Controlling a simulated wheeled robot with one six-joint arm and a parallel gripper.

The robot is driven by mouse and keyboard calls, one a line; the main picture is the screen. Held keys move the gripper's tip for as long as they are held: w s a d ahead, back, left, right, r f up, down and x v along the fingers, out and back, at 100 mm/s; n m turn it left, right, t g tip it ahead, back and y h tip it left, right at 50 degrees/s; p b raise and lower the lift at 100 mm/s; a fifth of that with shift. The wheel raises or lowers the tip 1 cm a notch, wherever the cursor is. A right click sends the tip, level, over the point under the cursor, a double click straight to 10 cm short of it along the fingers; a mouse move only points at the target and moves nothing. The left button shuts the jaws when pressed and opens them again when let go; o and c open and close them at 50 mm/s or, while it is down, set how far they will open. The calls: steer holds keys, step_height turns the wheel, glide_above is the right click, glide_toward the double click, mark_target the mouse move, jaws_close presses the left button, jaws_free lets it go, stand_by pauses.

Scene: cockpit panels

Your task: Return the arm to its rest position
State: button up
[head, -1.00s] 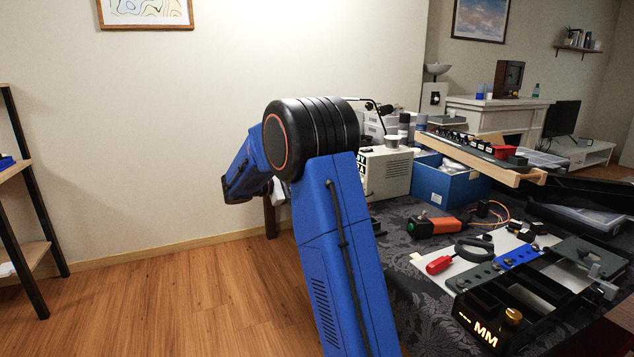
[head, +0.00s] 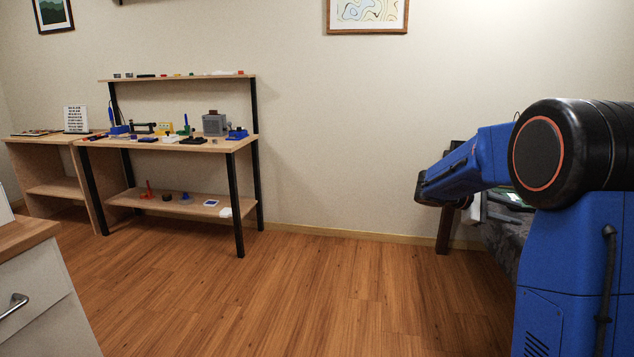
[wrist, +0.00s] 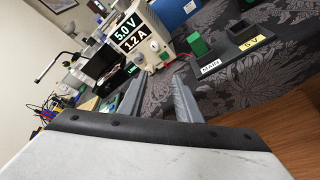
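My blue arm (head: 570,230) stands at the right of the head view, bent at its black joint, with its forearm pointing left. The gripper end is mostly hidden there behind the arm. In the wrist view, my gripper (wrist: 160,80) shows two grey fingers with a gap between them and nothing held. Beyond the fingers is a table with a dark patterned cloth (wrist: 235,82). On it stand a power supply (wrist: 137,35) reading 5.0 V and 1.2 A, and a dark tray (wrist: 235,48) with a green block (wrist: 198,45) and labels.
A wooden shelf (head: 165,143) with black legs and small items stands by the wall at left. A white drawer cabinet (head: 40,305) is at the near left. The wooden floor (head: 290,290) between is clear. A blue box (wrist: 175,10) is on the cloth-covered table.

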steer(key=s+a+f+m+t+y, duration=0.2)
steer(key=s+a+y, duration=0.3)
steer(key=s+a, duration=0.4)
steer(key=s+a+f+m+t+y, duration=0.2)
steer(key=s+a, duration=0.8)
steer(key=s, duration=0.6)
steer(key=s+a+f+m+t+y, duration=0.2)
steer(key=s+a+f+y, duration=0.4)
steer(key=s+a, duration=0.4)
steer(key=shift+s+m+y, duration=0.7)
steer(key=shift+s+y, duration=0.2)
steer(key=shift+s, duration=0.25)
